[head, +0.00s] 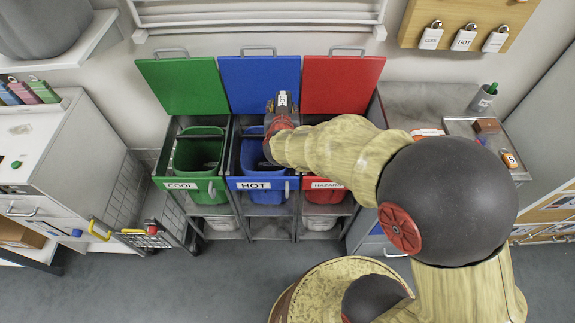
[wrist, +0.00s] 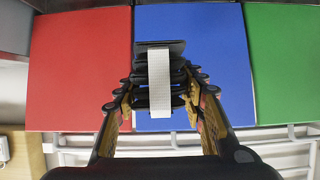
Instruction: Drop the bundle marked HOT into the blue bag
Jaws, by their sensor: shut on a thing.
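My gripper (head: 281,108) is shut on a dark bundle (head: 283,99) with a white label, held above the right side of the blue bag (head: 252,155). The label's lettering is too small to read surely. In the wrist view, the bundle (wrist: 160,75) sits between both fingers (wrist: 160,98), with a white band across its dark folds. The blue bag hangs open in the middle frame, under a raised blue lid (head: 260,80), with a front plate marked HOT (head: 255,185). My arm and gripper cover part of its right side.
A green bag (head: 198,155) marked COOL stands left of it. A red bin marked HAZARD (head: 325,185) stands right, partly behind my arm. Raised green (head: 183,85) and red (head: 342,82) lids flank the blue one. A grey counter (head: 425,100) is at right, a wire cart (head: 155,225) at left.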

